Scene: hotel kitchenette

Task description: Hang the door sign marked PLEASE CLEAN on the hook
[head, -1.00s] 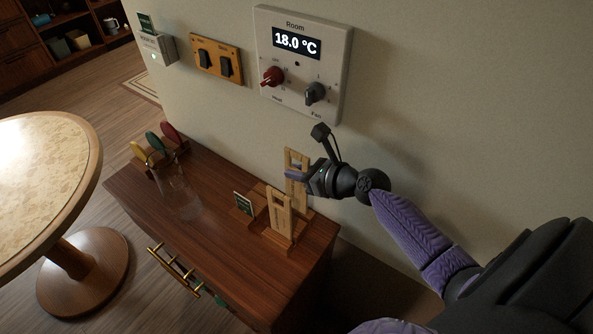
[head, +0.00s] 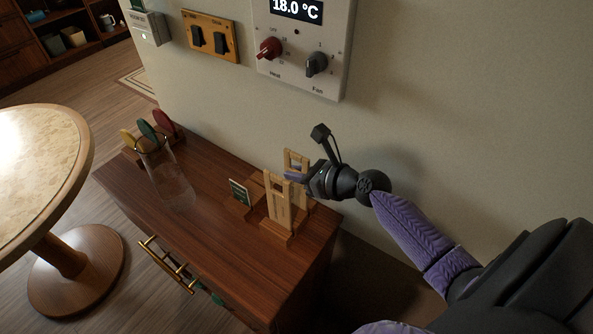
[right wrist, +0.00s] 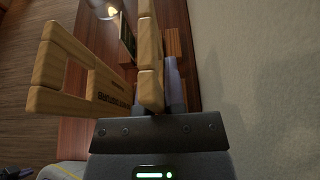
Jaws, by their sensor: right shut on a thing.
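Two pale wooden door signs with cut-out openings are at the right end of the brown cabinet top. My right gripper (head: 297,178) is shut on the rear sign (head: 296,158). In the right wrist view, this sign shows edge-on (right wrist: 150,60) between the fingers (right wrist: 172,88). The front sign (head: 278,203) stands upright in a wooden base, close to my fingers, and shows at left in the right wrist view (right wrist: 92,83). I cannot make out the hook.
A clear glass vessel (head: 172,182) and a rack with yellow, green and red discs (head: 147,131) are farther left. A thermostat panel (head: 335,55) and switch plate (head: 210,39) are on the wall.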

